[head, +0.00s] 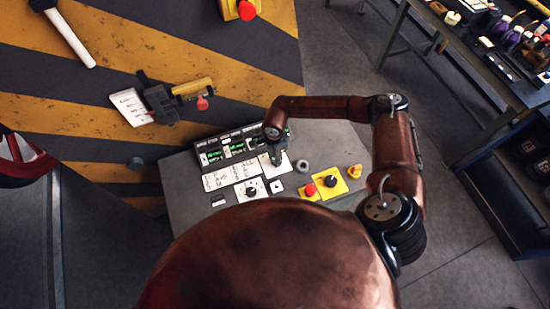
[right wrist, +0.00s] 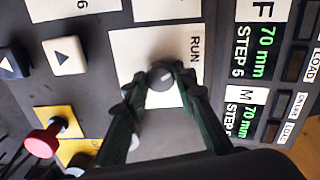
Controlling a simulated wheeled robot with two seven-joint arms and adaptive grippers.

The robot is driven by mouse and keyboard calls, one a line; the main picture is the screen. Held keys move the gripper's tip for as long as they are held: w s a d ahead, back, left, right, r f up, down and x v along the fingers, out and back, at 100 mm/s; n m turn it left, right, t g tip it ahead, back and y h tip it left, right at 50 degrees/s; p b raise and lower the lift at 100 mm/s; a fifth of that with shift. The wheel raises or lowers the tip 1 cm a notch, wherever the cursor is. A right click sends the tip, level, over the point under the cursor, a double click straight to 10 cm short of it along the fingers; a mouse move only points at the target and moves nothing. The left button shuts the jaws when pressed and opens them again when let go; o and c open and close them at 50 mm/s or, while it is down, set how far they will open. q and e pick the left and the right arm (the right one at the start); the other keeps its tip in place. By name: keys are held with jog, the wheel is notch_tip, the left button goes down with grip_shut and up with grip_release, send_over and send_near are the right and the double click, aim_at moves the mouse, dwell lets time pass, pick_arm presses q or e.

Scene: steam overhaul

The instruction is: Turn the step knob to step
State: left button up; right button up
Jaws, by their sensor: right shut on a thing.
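The control panel (head: 182,190) stands in the middle of the head view. My right gripper (head: 275,157) reaches down onto a white plate near the panel's displays. In the right wrist view, my right gripper (right wrist: 160,82) is shut on a grey round knob (right wrist: 160,75), one finger on each side. The knob sits on a white plate (right wrist: 125,48) marked RUN; its other lettering is hidden or out of frame. A light mark shows on the knob's top. The displays (right wrist: 256,50) beside it read 70 mm and STEP 5. My left gripper is not in view.
Near the gripper are a black knob on a white plate (head: 251,189), a red button (head: 310,189), a black knob on yellow (head: 331,181) and a yellow part (head: 355,171). Arrow buttons (right wrist: 64,55) lie beside the plate. A cluttered bench (head: 485,60) stands at right.

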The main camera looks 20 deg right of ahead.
jog(key=m+b, duration=0.3)
jog(key=m, duration=0.2)
jog(key=shift+f, duration=0.1)
jog(key=m+b, duration=0.1)
jog(key=m, duration=0.2)
jog(key=shift+m, duration=0.4)
jog(key=shift+w+m+b, duration=0.1)
jog(key=shift+m+b, duration=0.6)
jog(key=shift+m, duration=0.7)
jog(key=o, duration=1.2)
jog(key=shift+c, duration=0.2)
